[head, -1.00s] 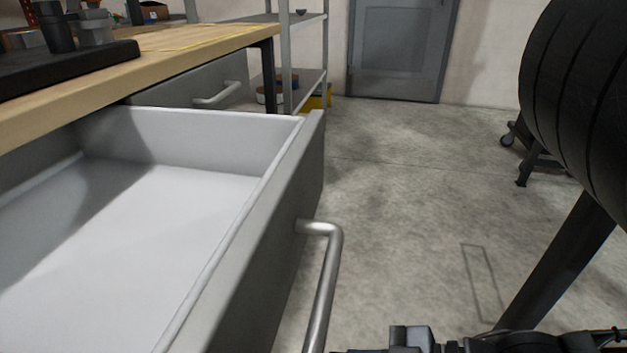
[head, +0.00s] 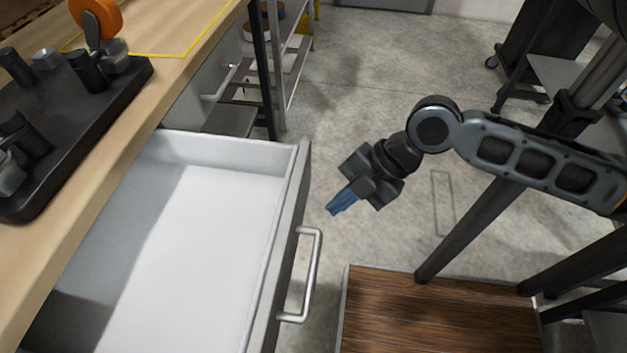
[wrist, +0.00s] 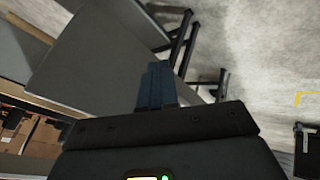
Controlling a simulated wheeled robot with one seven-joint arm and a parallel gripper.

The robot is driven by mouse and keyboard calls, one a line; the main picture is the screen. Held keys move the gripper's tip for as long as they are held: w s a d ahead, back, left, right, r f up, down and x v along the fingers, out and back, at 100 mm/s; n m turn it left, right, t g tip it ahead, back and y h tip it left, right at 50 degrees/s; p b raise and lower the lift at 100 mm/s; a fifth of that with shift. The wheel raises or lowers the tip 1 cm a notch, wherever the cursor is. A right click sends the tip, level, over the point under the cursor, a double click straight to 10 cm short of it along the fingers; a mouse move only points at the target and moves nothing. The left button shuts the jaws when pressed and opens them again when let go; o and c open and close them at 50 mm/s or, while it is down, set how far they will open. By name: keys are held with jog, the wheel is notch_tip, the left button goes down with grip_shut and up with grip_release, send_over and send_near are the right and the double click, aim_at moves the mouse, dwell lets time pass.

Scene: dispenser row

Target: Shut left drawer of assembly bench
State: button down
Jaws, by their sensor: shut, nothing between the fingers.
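The grey drawer (head: 285,235) of the wooden-topped assembly bench (head: 110,165) stands pulled well out in the head view, and its pale inside is empty. A silver bar handle (head: 312,275) is on its front. My gripper (head: 335,210), with blue fingers held together, is shut and empty. It hangs to the right of the drawer front, apart from it and from the handle. The wrist view shows the blue fingers (wrist: 156,88) together in front of a large flat grey panel (wrist: 100,65); I cannot tell which part of the furniture that panel is.
A second drawer (head: 215,85) farther along the bench appears closed. A black tray (head: 75,130) with several parts sits on the benchtop. A brown wooden surface (head: 440,315) lies below right of my arm. Open concrete floor (head: 345,75) extends beyond.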

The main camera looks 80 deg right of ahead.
notch_tip(320, 180, up, 9)
jog(key=n+g+y+p, duration=0.1)
jog(key=n+y+p, duration=0.1)
jog(key=n+p, duration=0.25)
jog(key=p, duration=0.1)
send_near(297, 233)
jog(key=shift+m, duration=0.25)
jog(key=x, duration=0.5)
jog(key=shift+s+d+f, duration=0.1)
jog(key=w+p, duration=0.1)
jog(key=w, duration=2.5)
jog(key=shift+w+p, duration=0.4)
